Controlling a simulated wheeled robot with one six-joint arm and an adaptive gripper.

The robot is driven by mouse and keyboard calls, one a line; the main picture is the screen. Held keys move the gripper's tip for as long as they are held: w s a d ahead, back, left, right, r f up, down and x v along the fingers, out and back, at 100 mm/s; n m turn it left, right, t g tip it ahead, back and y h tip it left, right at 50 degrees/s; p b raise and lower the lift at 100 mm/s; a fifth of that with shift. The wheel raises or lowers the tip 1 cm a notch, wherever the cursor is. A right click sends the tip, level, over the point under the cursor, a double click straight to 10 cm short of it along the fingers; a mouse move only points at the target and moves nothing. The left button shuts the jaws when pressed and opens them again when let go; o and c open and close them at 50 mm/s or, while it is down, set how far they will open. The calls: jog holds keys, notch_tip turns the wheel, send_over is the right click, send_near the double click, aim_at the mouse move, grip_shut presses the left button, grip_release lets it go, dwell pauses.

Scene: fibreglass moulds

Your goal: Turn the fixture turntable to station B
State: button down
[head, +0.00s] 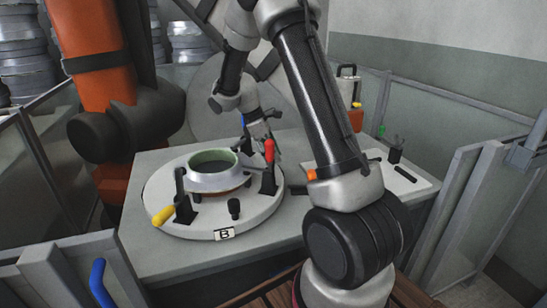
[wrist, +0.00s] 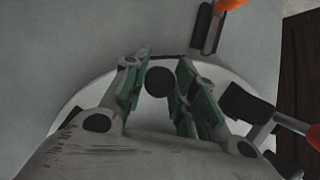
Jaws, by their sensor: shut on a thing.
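The round white fixture turntable (head: 185,222) sits on a grey table, and its rim also shows in the wrist view (wrist: 70,118). A label reading B (head: 224,234) is on its front edge. It carries a pale ring-shaped mould (head: 212,182) with a green rim, a clamp with a red handle (head: 269,150), a clamp with a yellow handle (head: 163,215) and a black peg (head: 234,208) at the front. My gripper (head: 270,142) is at the turntable's back right side, behind the red handle. In the wrist view its fingers are shut on a round black peg (wrist: 160,82).
The grey table (head: 160,258) has a white mat (head: 400,183) with dark tools at right. An orange robot arm (head: 100,70) stands at left, close to the turntable. Metal fence panels (head: 490,180) enclose both sides. A blue handle (head: 101,283) is at front left.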

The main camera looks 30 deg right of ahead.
jog(key=shift+w+d+n, duration=0.1)
jog(key=shift+w+n, duration=0.3)
jog(key=shift+w, duration=0.25)
jog(key=c, duration=1.1)
grip_release()
jog(key=shift+c, duration=0.2)
jog(key=v, duration=1.2)
jog(key=shift+s, duration=0.25)
